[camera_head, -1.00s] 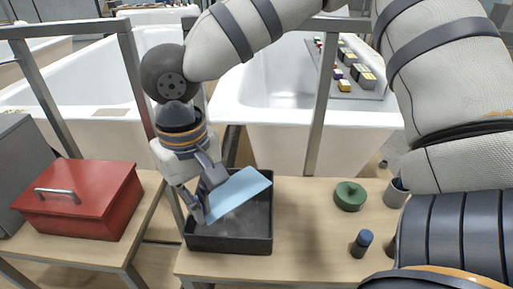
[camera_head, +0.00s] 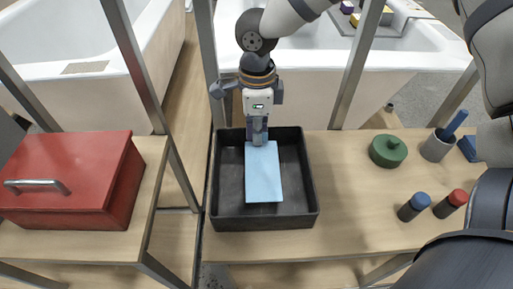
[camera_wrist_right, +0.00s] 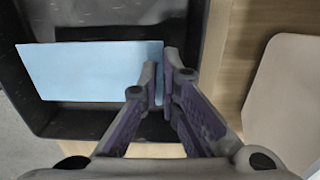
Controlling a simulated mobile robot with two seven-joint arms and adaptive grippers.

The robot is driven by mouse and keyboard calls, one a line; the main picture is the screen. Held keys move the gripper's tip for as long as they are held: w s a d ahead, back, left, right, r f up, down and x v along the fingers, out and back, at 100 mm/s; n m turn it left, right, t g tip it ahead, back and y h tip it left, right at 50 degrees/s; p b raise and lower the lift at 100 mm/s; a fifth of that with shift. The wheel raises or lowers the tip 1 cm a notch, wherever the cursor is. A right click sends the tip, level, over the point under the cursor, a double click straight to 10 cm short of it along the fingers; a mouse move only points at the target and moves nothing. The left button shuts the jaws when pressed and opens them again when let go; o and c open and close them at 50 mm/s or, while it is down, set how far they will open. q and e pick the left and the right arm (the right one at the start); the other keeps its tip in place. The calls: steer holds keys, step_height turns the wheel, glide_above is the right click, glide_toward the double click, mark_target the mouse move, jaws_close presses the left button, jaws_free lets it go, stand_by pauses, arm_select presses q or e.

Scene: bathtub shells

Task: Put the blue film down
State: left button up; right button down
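The blue film (camera_head: 263,176) is a flat light-blue rectangle over the inside of the black tray (camera_head: 214,190). My right gripper (camera_head: 257,141) points down at the film's far edge, within the tray's outline. In the right wrist view, the fingertips (camera_wrist_right: 166,68) are close together with the edge of the film (camera_wrist_right: 95,72) between them. The film extends left from the fingers there, over the tray (camera_wrist_right: 185,125). I cannot tell whether the film touches the tray floor. My left gripper is not in view.
A red box (camera_head: 70,180) with a handle stands on the left table. A green lidded pot (camera_head: 388,151), a grey cup (camera_head: 436,147), a blue-topped cylinder (camera_head: 414,206) and a red-topped one (camera_head: 450,203) stand right of the tray. Metal posts and bathtub shells stand behind.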

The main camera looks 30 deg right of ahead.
mark_target(257, 148)
arm_select(q)
steer(key=shift+s+f, duration=0.3)
steer(key=shift+f, duration=0.1)
arm_select(e)
step_height(257, 148, down, 5)
steer(key=shift+r, duration=0.1)
steer(key=c, duration=2.1)
jaws_free()
step_height(257, 148, up, 12)
steer(key=shift+r+p, duration=0.1)
steer(key=shift+p, duration=0.5)
arm_select(q)
steer(key=shift+w+r, duration=0.95)
steer(key=shift+r, duration=0.1)
